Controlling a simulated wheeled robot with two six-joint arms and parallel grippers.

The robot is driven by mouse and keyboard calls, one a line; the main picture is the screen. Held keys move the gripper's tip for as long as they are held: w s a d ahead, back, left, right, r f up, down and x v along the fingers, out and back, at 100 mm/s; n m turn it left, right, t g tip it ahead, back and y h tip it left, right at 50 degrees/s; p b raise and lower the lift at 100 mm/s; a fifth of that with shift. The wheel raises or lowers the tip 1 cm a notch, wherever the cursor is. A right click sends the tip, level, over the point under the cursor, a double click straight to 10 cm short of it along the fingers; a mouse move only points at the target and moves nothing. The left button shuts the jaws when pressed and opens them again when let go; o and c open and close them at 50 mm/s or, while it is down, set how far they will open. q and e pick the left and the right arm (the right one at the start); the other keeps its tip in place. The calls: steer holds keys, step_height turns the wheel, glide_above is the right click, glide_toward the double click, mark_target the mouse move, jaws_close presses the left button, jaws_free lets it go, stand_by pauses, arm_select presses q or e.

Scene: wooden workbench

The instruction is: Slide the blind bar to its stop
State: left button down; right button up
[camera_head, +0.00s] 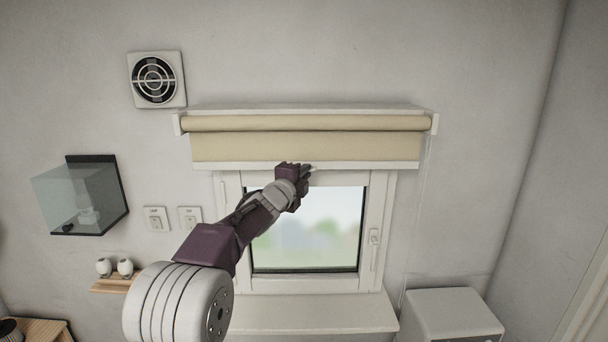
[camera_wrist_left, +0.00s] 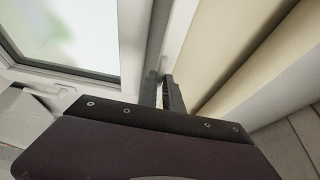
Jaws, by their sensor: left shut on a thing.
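The cream roller blind (camera_head: 290,146) hangs from its roll above the window and covers only the top of it. The white blind bar (camera_head: 370,165) runs level along its lower edge. My left gripper (camera_head: 308,169) is at the middle of the bar, shut on it. In the left wrist view the two dark fingers (camera_wrist_left: 169,92) close around the white bar (camera_wrist_left: 180,40), with the cream blind (camera_wrist_left: 225,45) to the right. The fingers hide the part of the bar they hold. My right gripper is in neither view.
The window (camera_head: 310,230) below the bar has a handle (camera_head: 374,237) on its right side and a white sill (camera_head: 310,316). A glass-fronted box (camera_head: 85,195), wall switches (camera_head: 157,218) and a small shelf (camera_head: 110,285) are left. A white cabinet (camera_head: 452,312) stands lower right.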

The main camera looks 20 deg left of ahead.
arm_select(q)
steer(key=c, duration=1.5)
jaws_free()
steer(key=s+a+b, duration=0.1)
steer(key=s+b, duration=0.2)
steer(key=s, duration=0.6)
